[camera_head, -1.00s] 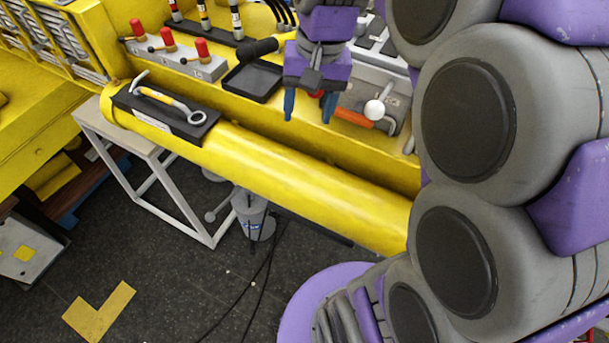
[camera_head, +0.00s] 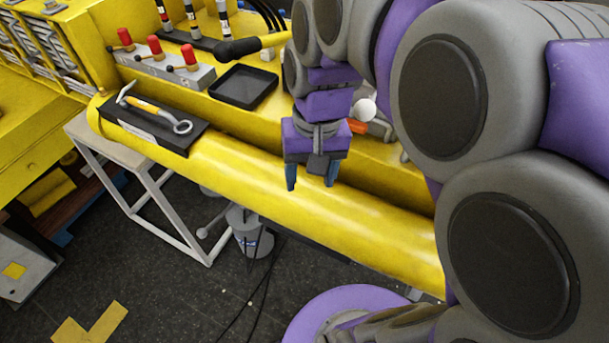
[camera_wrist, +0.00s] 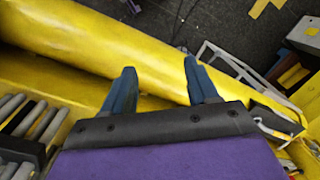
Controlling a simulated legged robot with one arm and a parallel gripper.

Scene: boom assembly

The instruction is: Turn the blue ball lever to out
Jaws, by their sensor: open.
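My gripper (camera_head: 311,180) is open and empty, pointing down in front of the long yellow boom tube (camera_head: 375,222) in the head view. In the wrist view its two blue fingers (camera_wrist: 159,72) are spread apart, with the yellow tube behind them and nothing between them. I cannot make out a blue ball lever in either view; my arm covers part of the panel. A white ball (camera_head: 365,110) shows just right of my wrist. An orange handle (camera_head: 356,126) is below it, partly hidden by my arm.
A black holder (camera_head: 150,131) with a yellow-handled tool lies on the tube at the left. Behind are a black tray (camera_head: 244,87), a grey block with red-topped switches (camera_head: 186,67) and a black-gripped yellow bar (camera_head: 236,48). A white stand (camera_head: 190,226) is below.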

